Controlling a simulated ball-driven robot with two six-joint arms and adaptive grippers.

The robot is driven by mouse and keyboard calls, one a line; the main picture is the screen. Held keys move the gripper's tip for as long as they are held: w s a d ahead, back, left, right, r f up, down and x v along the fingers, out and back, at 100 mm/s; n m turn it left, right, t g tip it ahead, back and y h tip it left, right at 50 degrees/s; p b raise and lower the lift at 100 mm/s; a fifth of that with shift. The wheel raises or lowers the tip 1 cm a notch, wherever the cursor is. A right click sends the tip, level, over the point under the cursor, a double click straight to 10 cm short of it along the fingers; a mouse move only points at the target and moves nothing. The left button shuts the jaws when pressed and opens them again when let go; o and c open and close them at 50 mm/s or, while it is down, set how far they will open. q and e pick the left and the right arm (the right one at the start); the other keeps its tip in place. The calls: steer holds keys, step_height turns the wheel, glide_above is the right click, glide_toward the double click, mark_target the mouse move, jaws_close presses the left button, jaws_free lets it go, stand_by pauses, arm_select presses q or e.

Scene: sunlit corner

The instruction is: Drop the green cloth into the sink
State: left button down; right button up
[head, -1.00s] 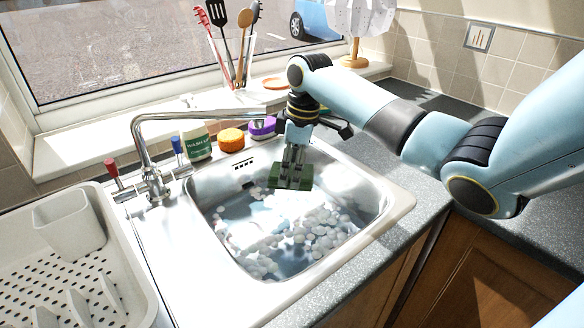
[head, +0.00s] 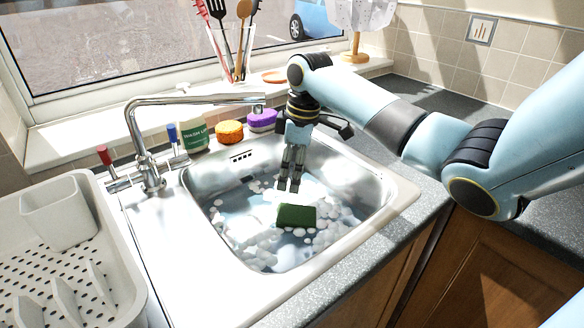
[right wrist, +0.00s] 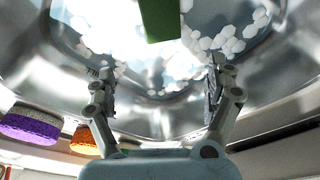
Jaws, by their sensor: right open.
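The green cloth (head: 296,215) is a small dark green rectangle inside the sink (head: 378,214), over the sudsy water. In the right wrist view the cloth (right wrist: 160,18) shows at the top, beyond the fingers and cut off by the frame. My right gripper (head: 289,188) points down into the basin just above the cloth. Its fingers are open and apart from it, with nothing between them in the right wrist view (right wrist: 158,88). I cannot tell whether the cloth touches the water. My left gripper is not in view.
The tap (head: 146,150) stands at the sink's left, its spout reaching over the back rim. A white dish rack (head: 62,262) stands at the left.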

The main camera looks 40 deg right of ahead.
step_height(320, 180, up, 12)
steer(key=s+d, duration=0.1)
steer(key=shift+s, duration=0.2)
steer(key=shift+f, duration=0.1)
stand_by(0.5)
